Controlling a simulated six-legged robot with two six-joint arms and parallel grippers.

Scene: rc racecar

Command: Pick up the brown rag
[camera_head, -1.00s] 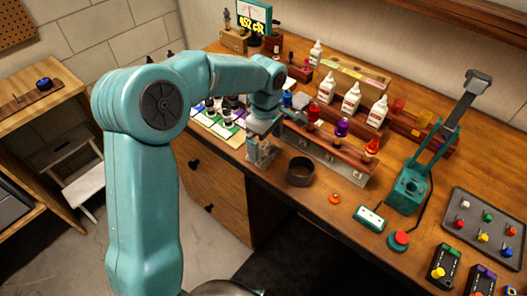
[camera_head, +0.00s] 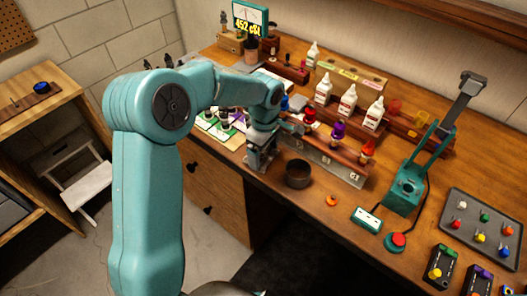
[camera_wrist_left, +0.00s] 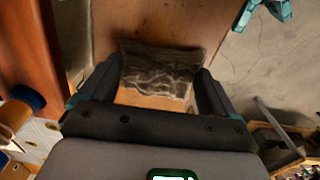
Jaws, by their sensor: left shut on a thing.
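The rag shows in the left wrist view as a dark grey-brown patterned cloth (camera_wrist_left: 160,70), spread between the two fingers of my left gripper (camera_wrist_left: 160,88). The fingers stand wide apart, with the cloth reaching from one to the other, and the gripper is shut on it. In the head view my left gripper (camera_head: 260,156) is low at the front edge of the wooden bench, just left of a dark round cup. The rag is mostly hidden there by the gripper.
The dark cup (camera_head: 298,174) stands close to the right of the gripper. Behind it is a wooden rack (camera_head: 335,165) with coloured bottles. White bottles (camera_head: 348,100) stand farther back. A teal lever stand (camera_head: 405,190) and a grey peg tray (camera_head: 482,228) are at right.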

